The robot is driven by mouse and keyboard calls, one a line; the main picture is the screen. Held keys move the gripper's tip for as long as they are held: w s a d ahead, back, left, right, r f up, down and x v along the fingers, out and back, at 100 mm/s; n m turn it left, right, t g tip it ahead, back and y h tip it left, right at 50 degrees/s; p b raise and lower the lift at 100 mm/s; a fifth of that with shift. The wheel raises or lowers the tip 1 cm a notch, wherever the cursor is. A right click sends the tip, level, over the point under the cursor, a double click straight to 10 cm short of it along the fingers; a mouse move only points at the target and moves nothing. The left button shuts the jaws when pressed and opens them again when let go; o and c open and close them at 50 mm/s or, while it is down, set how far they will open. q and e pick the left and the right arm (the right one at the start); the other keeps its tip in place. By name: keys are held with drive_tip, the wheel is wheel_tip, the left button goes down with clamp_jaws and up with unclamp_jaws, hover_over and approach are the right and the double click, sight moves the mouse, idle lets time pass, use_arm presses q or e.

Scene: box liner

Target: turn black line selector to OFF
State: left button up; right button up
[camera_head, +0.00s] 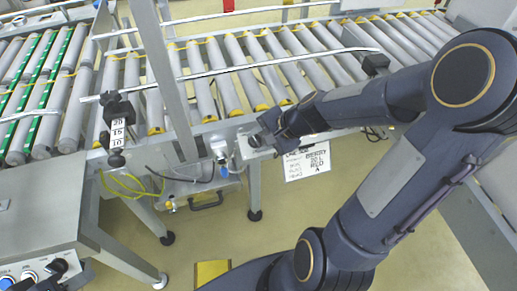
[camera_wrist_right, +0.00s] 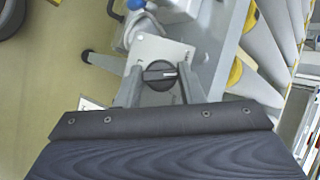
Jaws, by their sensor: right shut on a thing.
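The black line selector (camera_wrist_right: 159,75) is a round black knob with a pale mark on its bar. It sits on a grey metal plate (camera_wrist_right: 165,48) in the right wrist view. The bar lies roughly crosswise, with the pale mark toward the right. My right gripper (camera_wrist_right: 161,80) has its two fingers on either side of the knob and is shut on it. In the head view my right gripper (camera_head: 257,139) reaches the conveyor's side frame, and the knob is mostly hidden there. Any OFF lettering is not readable.
A roller conveyor (camera_head: 245,75) runs behind the selector. A white sign (camera_head: 307,162) hangs just right of my right gripper. A blue-capped fitting (camera_head: 223,170) is close on the left. A control panel (camera_head: 30,270) stands at the lower left. Floor below is open.

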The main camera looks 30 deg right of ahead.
drive_tip(key=m+t+b, duration=0.1)
drive_tip(key=m+b, duration=0.1)
drive_tip(key=shift+a+f+b, duration=0.1)
drive_tip(key=shift+f+b, duration=0.05)
drive_tip(key=shift+b, duration=0.25)
use_arm(q)
drive_tip(key=shift+f+b, duration=0.95)
drive_tip(key=shift+f, duration=1.95)
use_arm(e)
drive_tip(key=shift+m+t, duration=0.6)
drive_tip(key=shift+m, duration=0.2)
drive_tip(key=shift+r, duration=0.2)
drive_tip(key=o, duration=1)
